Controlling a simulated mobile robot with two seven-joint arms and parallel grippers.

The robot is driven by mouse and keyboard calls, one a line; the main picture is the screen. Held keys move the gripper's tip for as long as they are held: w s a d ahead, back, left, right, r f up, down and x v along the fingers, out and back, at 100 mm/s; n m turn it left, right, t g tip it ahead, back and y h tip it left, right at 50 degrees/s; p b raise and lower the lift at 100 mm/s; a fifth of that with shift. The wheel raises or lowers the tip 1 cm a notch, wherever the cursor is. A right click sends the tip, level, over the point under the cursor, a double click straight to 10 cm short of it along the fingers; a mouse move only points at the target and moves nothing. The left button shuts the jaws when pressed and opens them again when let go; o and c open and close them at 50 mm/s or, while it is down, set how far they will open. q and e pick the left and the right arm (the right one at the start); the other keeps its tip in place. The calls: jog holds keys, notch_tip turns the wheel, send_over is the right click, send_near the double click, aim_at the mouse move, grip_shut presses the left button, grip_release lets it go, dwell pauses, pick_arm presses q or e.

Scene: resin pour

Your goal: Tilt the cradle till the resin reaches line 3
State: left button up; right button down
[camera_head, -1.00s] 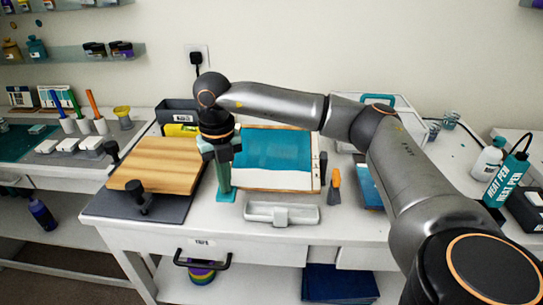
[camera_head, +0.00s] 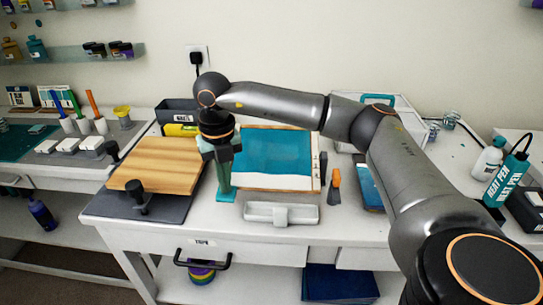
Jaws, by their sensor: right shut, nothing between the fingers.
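The cradle's wooden-framed panel (camera_head: 317,150) lies on the white bench, with teal resin (camera_head: 272,150) over its far and middle part and a pale strip along its near edge. The resin's front edge runs slightly slanted. Line marks and their numbers are too small to read. My left gripper is out of view.
A wooden board (camera_head: 155,165) on a dark base with black clamps is to the left. Bare bench shows along the front.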

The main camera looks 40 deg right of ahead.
dwell(0.5)
jog(key=shift+r+p, duration=2.4)
jog(key=shift+r, duration=0.65)
